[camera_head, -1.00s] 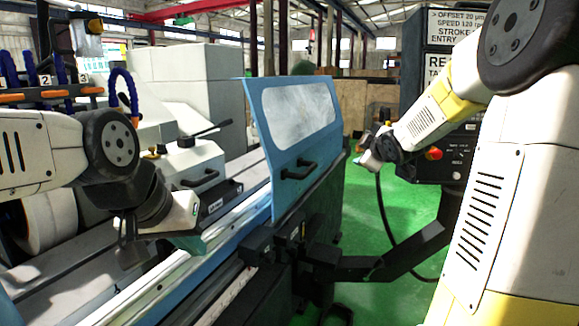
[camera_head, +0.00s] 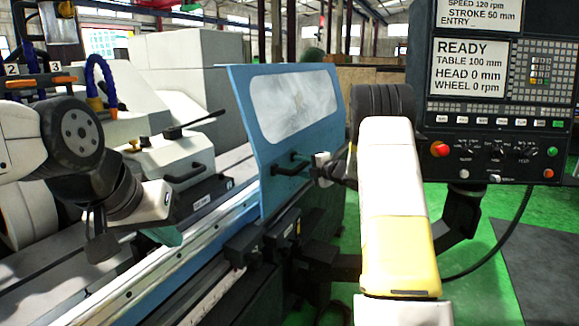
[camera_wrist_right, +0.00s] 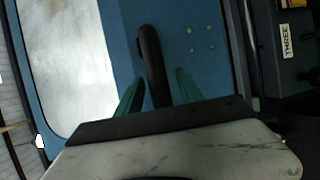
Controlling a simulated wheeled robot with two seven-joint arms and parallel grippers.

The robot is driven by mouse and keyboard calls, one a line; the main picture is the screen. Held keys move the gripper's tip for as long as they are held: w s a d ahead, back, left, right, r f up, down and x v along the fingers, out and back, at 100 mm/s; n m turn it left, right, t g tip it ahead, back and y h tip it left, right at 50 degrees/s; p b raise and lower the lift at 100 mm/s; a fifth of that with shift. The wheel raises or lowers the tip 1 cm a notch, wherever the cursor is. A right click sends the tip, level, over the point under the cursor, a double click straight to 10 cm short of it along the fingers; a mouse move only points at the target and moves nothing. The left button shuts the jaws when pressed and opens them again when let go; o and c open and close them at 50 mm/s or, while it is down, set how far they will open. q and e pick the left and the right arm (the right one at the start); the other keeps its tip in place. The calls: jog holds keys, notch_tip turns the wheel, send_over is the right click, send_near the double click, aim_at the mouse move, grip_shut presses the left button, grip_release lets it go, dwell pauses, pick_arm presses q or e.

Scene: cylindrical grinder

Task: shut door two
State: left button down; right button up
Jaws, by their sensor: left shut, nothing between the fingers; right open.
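A blue door (camera_head: 240,130) with a pale window (camera_head: 293,104) and a black bar handle (camera_head: 287,166) stands along the front of the grinder. I see no number on it. My right gripper (camera_head: 322,168) is at this handle. In the right wrist view, the handle (camera_wrist_right: 152,62) lies between the two green fingertips of my right gripper (camera_wrist_right: 161,82). These fingers are open, with gaps beside the bar. My left gripper (camera_head: 166,236) is shut and empty above the machine's front rail, left of the door. My right forearm covers what is behind it.
A control panel (camera_head: 490,105) reading READY stands at the right, with a hanging cable (camera_head: 505,250). A plate marked THREE (camera_wrist_right: 286,40) shows beside the door in the right wrist view.

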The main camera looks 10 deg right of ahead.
jog(key=x, duration=0.2)
jog(key=shift+w+a, duration=0.1)
jog(key=shift+w, duration=0.15)
grip_shut()
dwell(1.3)
